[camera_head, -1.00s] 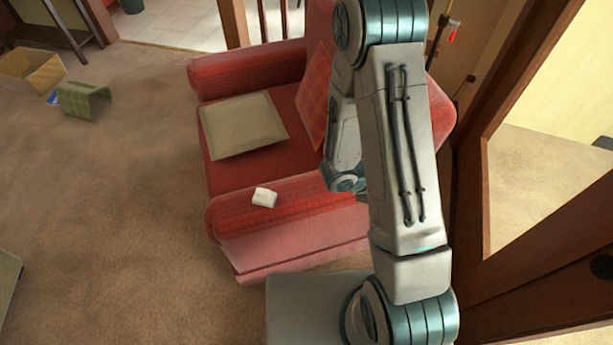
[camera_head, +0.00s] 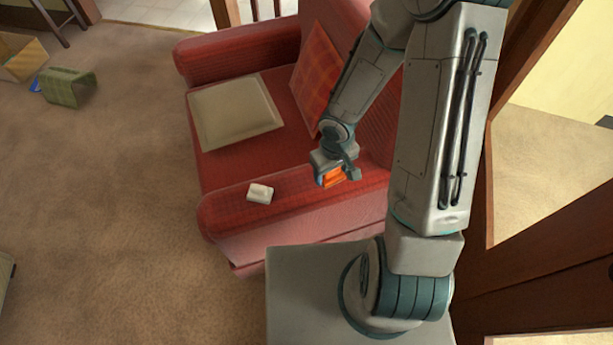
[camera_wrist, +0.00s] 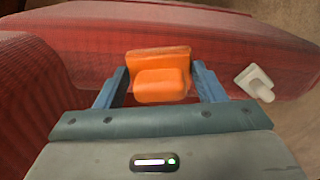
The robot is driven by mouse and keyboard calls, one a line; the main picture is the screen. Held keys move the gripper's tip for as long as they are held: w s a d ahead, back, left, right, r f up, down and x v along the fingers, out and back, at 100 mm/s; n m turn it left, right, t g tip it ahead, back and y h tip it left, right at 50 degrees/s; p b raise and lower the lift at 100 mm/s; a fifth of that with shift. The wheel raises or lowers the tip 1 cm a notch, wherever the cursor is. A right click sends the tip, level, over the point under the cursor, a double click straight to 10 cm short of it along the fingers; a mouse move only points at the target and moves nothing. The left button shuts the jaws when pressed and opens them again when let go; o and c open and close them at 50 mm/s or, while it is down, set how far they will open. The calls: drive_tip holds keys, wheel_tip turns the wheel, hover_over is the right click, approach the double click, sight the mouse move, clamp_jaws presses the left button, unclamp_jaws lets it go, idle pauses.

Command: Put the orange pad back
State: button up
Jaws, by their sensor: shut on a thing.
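The orange pad (camera_wrist: 160,80) sits between the two fingers of my gripper (camera_wrist: 160,88) in the wrist view. My gripper is shut on it. In the head view my gripper (camera_head: 334,178) holds the orange pad (camera_head: 333,177) by the near armrest and seat of the red armchair (camera_head: 290,222). The fingers partly hide the pad there. I cannot tell whether the pad touches the chair.
A small white object (camera_head: 260,193) lies on the near armrest, left of my gripper. It also shows at right in the wrist view (camera_wrist: 254,82). A beige cushion (camera_head: 235,111) and a red cushion (camera_head: 316,75) are on the chair. Carpet (camera_head: 110,190) at left is mostly clear.

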hover_over(306, 182)
wheel_tip(306, 182, down, 4)
drive_tip(key=shift+f, duration=0.25)
drive_tip(key=shift+f+b, duration=0.75)
drive_tip(key=shift+f, duration=1.25)
drive_tip(key=shift+f, duration=0.1)
drive_tip(key=o, duration=0.9)
